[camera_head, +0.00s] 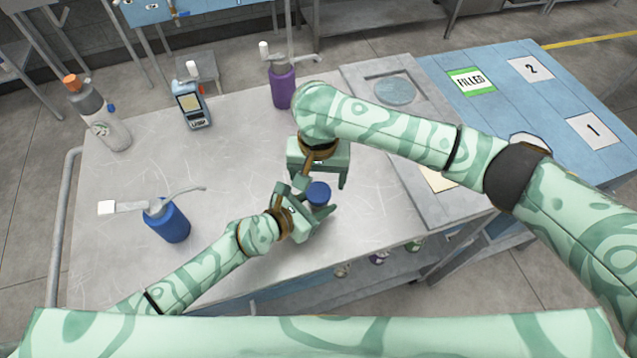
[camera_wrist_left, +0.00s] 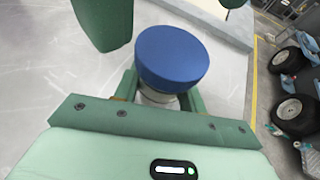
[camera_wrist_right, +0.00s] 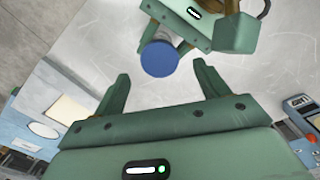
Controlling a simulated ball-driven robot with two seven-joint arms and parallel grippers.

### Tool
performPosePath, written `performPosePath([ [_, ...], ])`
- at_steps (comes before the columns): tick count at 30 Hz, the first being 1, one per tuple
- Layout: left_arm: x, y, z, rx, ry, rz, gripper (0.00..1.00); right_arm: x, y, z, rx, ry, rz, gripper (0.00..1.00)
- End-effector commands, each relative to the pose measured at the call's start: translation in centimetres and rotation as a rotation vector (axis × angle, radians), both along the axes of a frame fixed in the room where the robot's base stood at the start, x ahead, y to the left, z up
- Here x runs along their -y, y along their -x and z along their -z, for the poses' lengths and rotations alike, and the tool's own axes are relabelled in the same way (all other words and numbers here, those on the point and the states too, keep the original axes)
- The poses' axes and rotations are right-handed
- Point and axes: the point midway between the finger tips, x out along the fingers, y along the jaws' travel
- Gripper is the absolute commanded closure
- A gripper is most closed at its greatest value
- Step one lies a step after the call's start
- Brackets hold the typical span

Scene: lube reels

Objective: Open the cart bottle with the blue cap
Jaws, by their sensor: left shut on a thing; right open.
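The bottle with the blue cap (camera_head: 318,193) stands near the front middle of the cart top. Its cap also shows in the left wrist view (camera_wrist_left: 172,58) and in the right wrist view (camera_wrist_right: 160,58). My left gripper (camera_head: 318,212) is shut on the bottle below the cap; the fingers hide most of its body. My right gripper (camera_head: 318,180) is open and empty just behind and above the cap, pointing down. In the right wrist view its fingers (camera_wrist_right: 163,85) are apart, with the cap beyond them and nothing between them.
A blue pump bottle (camera_head: 167,222) stands at the left and a purple one (camera_head: 282,87) at the back. A grey bottle with an orange cap (camera_head: 100,115) and a handheld device (camera_head: 192,105) stand at the back left. A blue board (camera_head: 500,95) with numbered squares lies at the right.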

Motion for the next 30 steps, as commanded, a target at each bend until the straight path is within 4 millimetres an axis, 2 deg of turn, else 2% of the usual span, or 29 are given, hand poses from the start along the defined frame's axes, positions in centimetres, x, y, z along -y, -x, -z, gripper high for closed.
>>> performPosePath([
  [3, 0.0, 0.0, 0.1, -0.001, -0.001, 0.000, 1.00, 0.1, 0.0, -0.7, 0.000, 0.001, 0.000, 0.26],
  [9, 0.0, 0.0, 0.1, -0.001, -0.001, 0.000, 1.00, 0.0, 0.0, -0.7, -0.001, 0.001, 0.001, 0.26],
  [10, 0.0, 0.0, 0.1, -0.001, -0.001, 0.000, 0.51, 0.0, 0.0, -0.7, -0.001, 0.001, 0.001, 0.26],
  [12, 0.0, 0.0, 0.1, -0.001, -0.001, 0.000, 0.34, 0.0, 0.0, -0.7, -0.001, 0.001, 0.001, 0.26],
  [23, -0.5, 0.4, -0.2, -0.001, -0.001, 0.000, 0.34, 0.0, 0.0, -1.0, 0.000, 0.001, 0.000, 0.26],
  [26, -1.5, 1.2, -0.9, 0.000, -0.002, -0.001, 0.34, 0.0, 0.0, -1.7, 0.002, 0.001, 0.000, 0.26],
  [30, -4.0, 3.4, -2.4, -0.001, -0.003, 0.001, 0.34, 0.0, 0.0, -2.9, 0.005, 0.001, 0.000, 0.26],
])
